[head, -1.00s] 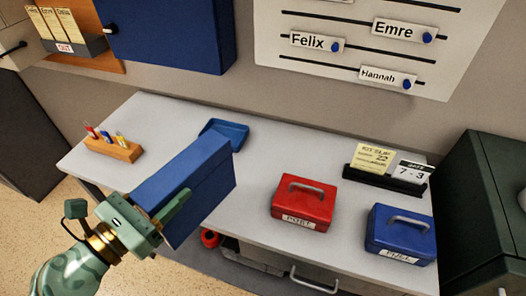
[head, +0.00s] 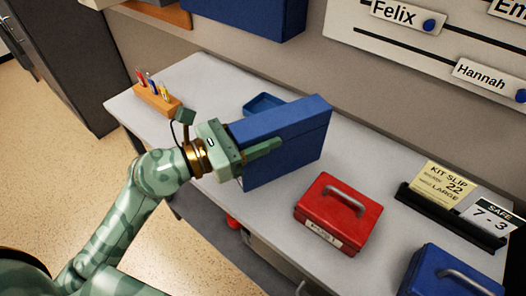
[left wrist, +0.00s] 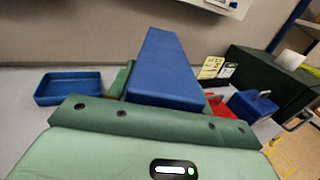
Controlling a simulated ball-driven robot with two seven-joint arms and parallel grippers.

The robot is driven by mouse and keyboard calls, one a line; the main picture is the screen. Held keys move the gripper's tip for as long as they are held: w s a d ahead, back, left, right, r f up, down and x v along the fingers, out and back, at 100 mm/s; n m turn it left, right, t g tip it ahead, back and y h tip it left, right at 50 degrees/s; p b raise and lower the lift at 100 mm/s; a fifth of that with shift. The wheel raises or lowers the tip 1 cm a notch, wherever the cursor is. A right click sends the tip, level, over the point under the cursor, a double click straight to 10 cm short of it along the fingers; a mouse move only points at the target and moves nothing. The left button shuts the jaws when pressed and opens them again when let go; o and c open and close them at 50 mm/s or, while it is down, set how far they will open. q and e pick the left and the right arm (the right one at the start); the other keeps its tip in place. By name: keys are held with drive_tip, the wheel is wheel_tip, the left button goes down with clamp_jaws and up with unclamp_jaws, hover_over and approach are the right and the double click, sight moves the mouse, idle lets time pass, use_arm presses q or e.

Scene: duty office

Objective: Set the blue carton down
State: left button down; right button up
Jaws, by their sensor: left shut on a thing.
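The blue carton (head: 290,142) is a large plain box in the head view, over the grey desk (head: 215,88). My left gripper (head: 262,154) is shut on its left part, with one green finger across the near face. The carton also fills the middle of the left wrist view (left wrist: 163,75), beyond the gripper (left wrist: 155,120). The carton hides part of a blue tray behind it. Whether its underside touches the desk I cannot tell. My right gripper is not in view.
A red cash box (head: 338,212) stands right of the carton, with a blue cash box (head: 450,274) farther right. The blue tray (head: 262,103) lies behind the carton. A wooden pen block (head: 158,99) stands at the left. A black card holder (head: 450,215) stands at the right.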

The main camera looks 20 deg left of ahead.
use_arm(q)
drive_tip(key=f+b, duration=0.1)
drive_tip(key=w+f, duration=0.1)
drive_tip(key=f, duration=0.1)
drive_tip(key=w+f+b, duration=0.1)
drive_tip(key=f, duration=0.1)
drive_tip(key=shift+f+b, duration=0.15)
drive_tip(key=shift+b, duration=0.2)
drive_tip(key=shift+s, duration=0.1)
drive_tip(key=c, duration=0.6)
unclamp_jaws()
